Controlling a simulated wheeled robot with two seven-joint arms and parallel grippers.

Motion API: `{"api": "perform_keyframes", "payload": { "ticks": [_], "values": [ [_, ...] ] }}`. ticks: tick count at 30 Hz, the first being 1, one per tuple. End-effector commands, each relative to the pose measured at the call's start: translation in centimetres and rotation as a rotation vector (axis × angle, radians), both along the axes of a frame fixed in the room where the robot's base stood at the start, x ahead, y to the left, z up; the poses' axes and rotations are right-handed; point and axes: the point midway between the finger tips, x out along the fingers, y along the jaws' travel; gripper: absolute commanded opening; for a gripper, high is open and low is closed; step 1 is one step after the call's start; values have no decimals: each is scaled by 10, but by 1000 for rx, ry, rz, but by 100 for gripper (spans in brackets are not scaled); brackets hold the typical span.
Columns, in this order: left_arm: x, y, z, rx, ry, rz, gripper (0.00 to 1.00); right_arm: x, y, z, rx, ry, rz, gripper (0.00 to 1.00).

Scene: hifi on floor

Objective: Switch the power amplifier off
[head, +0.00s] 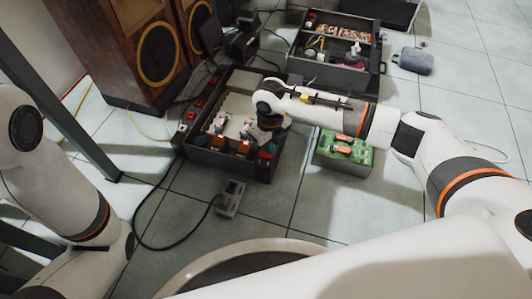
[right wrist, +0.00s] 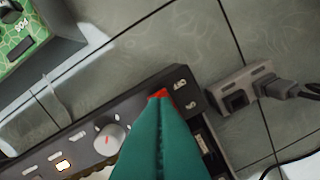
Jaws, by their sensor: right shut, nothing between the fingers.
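A dark box-shaped device, apparently the power amplifier (head: 205,157), lies on the tiled floor left of centre in the head view. My right gripper (head: 268,149) is over the device's right side. In the right wrist view its teal fingers (right wrist: 160,103) are shut and empty. Their tips overlap the red switch and partly hide it; I cannot tell whether they touch. My left gripper is out of view.
A green box (head: 343,153) lies right of the device. A grey socket block (head: 229,198) with a cable lies in front. A wooden speaker (head: 128,50) stands behind left. An open dark case (head: 335,75) is behind right. Floor at right is mostly clear.

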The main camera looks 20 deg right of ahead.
Motion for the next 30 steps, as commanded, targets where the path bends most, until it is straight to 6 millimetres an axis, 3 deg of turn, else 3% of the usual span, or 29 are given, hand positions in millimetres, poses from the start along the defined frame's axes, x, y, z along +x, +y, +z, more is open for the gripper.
{"api": "perform_keyframes", "payload": {
  "ticks": [30],
  "values": [
    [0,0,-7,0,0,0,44,0,0,-11,0,0,0,0]
  ]
}}
